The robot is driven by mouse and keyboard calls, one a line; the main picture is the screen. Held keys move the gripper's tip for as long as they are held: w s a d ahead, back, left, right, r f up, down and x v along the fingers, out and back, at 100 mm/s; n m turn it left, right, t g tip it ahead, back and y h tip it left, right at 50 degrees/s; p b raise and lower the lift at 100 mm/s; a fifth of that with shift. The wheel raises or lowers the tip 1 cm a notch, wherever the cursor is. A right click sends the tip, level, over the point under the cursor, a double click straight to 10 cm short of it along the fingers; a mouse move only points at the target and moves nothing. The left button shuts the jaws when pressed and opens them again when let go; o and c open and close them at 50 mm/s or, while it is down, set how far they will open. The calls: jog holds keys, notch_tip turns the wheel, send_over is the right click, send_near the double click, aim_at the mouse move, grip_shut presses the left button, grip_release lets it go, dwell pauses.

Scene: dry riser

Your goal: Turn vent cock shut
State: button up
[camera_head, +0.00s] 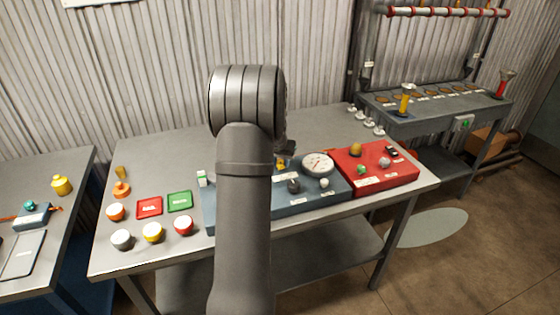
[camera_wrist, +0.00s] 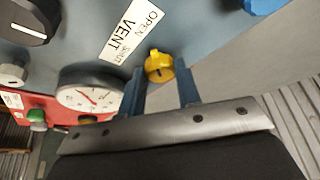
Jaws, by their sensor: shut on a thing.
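The vent cock (camera_wrist: 159,66) is a small yellow knob on the blue-grey panel in the wrist view. It sits beside a white label (camera_wrist: 131,30) reading OPEN, SHUT and VENT. My gripper (camera_wrist: 160,82) has its two blue fingers on either side of the knob, shut on it. In the head view a bit of yellow (camera_head: 281,164) shows beside my arm, which hides most of the gripper and part of the blue panel (camera_head: 310,199).
A round gauge (camera_head: 318,163) stands close to the cock. A black knob (camera_head: 293,185) is on the same panel. A red panel (camera_head: 376,170) adjoins on the right. Red and green pads (camera_head: 149,207) and several coloured caps lie left on the grey table (camera_head: 130,175).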

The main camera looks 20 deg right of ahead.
jog(key=n+y, duration=0.1)
jog(key=n, duration=0.3)
jog(key=shift+s+d+y, duration=0.1)
jog(key=shift+d+y, duration=0.1)
jog(key=shift+y, duration=0.2)
jog(key=n+y, duration=0.1)
jog(key=n, duration=0.3)
jog(key=shift+d+t, duration=0.1)
jog(key=shift+t, duration=0.3)
jog(key=n+y, duration=0.1)
jog(key=n, duration=0.1)
jog(key=n+y, duration=0.1)
jog(key=n, duration=0.1)
jog(key=shift+d+n+g, duration=0.2)
jog(key=shift+n+g, duration=0.1)
jog(key=shift+n+g+y, duration=0.4)
jog(key=shift+n+y, duration=0.1)
jog(key=shift+n, duration=1.1)
jog(key=shift+d+n, duration=0.1)
jog(key=shift+n, duration=0.2)
jog(key=o, duration=1)
jog(key=shift+c, duration=0.2)
